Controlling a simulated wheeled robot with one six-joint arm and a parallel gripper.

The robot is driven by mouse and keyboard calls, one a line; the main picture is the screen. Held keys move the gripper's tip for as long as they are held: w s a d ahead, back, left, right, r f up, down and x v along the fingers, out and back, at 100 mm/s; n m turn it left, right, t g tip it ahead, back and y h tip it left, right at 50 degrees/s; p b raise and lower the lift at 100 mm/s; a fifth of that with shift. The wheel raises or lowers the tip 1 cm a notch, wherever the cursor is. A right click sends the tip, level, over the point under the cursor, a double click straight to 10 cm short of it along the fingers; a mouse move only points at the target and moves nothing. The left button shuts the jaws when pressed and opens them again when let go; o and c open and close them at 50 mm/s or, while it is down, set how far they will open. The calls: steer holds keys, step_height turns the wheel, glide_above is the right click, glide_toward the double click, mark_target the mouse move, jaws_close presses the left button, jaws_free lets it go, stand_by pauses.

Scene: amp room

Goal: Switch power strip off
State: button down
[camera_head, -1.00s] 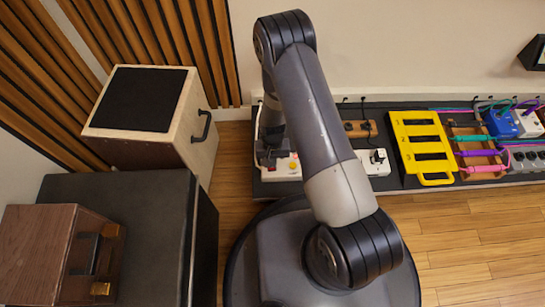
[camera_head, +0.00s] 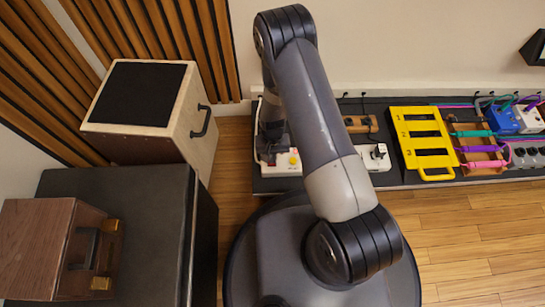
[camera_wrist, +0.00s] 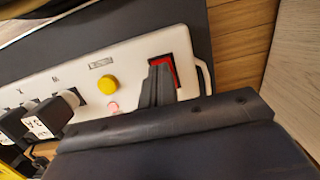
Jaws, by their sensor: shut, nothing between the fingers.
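The white power strip (camera_wrist: 130,62) fills the upper wrist view. It has a red rocker switch (camera_wrist: 170,68) at its right end, a round yellow button (camera_wrist: 108,84) and a small pink light or button. Black plugs (camera_wrist: 45,118) sit in its sockets at the left. My gripper (camera_wrist: 160,72) is shut and empty, its dark fingertips at the switch, covering part of it. I cannot tell whether they touch it or which way the switch is tilted. In the head view the strip (camera_head: 288,168) lies at the left end of a black board, partly hidden by my arm.
A yellow slotted panel (camera_head: 420,113) and colored cables and pedals lie farther right on the black board (camera_head: 390,179). A wooden box drum (camera_head: 150,105) and a dark cabinet (camera_head: 120,190) with a brown case (camera_head: 45,240) stand left. Wooden floor is clear at the lower right.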

steer(key=shift+w, duration=0.7)
step_height(320, 180, up, 14)
steer(key=w+p, duration=0.1)
steer(key=p, duration=0.4)
steer(key=shift+w+p, duration=0.35)
steer(key=shift+p, duration=0.05)
